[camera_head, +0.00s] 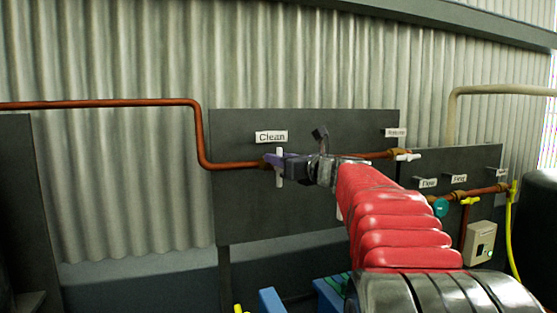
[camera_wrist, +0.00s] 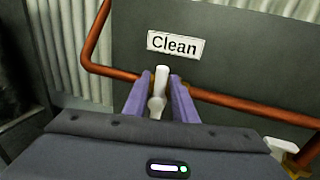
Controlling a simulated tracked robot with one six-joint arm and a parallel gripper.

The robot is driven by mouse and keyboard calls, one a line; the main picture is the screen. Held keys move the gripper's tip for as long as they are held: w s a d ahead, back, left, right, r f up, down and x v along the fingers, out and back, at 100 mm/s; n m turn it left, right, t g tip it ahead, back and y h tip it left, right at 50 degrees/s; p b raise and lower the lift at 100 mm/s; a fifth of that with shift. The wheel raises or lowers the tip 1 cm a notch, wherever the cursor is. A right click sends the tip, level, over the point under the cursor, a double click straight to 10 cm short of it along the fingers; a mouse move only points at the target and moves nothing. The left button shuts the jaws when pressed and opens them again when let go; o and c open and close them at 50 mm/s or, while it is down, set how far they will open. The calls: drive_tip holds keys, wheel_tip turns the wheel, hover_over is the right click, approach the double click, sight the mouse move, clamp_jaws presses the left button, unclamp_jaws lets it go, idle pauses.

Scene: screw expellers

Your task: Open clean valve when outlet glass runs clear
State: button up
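The clean valve's white handle (camera_head: 279,167) stands upright across the copper pipe, below the "Clean" label (camera_head: 271,137) on a dark panel. In the wrist view the handle (camera_wrist: 160,88) stands between the two purple fingers of my gripper (camera_wrist: 161,78). The fingers are apart, one on each side of the handle, with narrow gaps showing at the tips. In the head view my gripper (camera_head: 273,161) reaches the handle from the right, at the end of my red-sleeved arm. I cannot make out an outlet glass or its contents in either view.
Another valve with a white, sideways handle (camera_head: 407,157) sits further right on the pipe. A lower panel (camera_head: 480,158) carries small labels, a teal round part (camera_head: 440,207) and yellow fittings. A beige switch box (camera_head: 480,244) hangs below. Corrugated wall stands behind.

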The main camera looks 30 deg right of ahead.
clamp_jaws()
drive_tip(key=shift+a, duration=0.1)
drive_tip(key=shift+n, duration=0.3)
drive_tip(key=n+g+h, duration=0.1)
drive_tip(key=n, duration=0.2)
drive_tip(key=a+f+n+g, duration=0.1)
drive_tip(key=n, duration=0.3)
drive_tip(key=a+n+g+h, duration=0.1)
drive_tip(key=n, duration=0.2)
drive_tip(key=shift+w+a+f+n+h, duration=0.2)
drive_tip(key=shift+w+f+n+h, duration=0.1)
drive_tip(key=n, duration=0.2)
drive_tip(key=f+n+h, duration=0.1)
drive_tip(key=shift+a+f+n, duration=0.1)
drive_tip(key=shift+f+n, duration=0.05)
drive_tip(key=shift+n, duration=0.25)
idle(0.4)
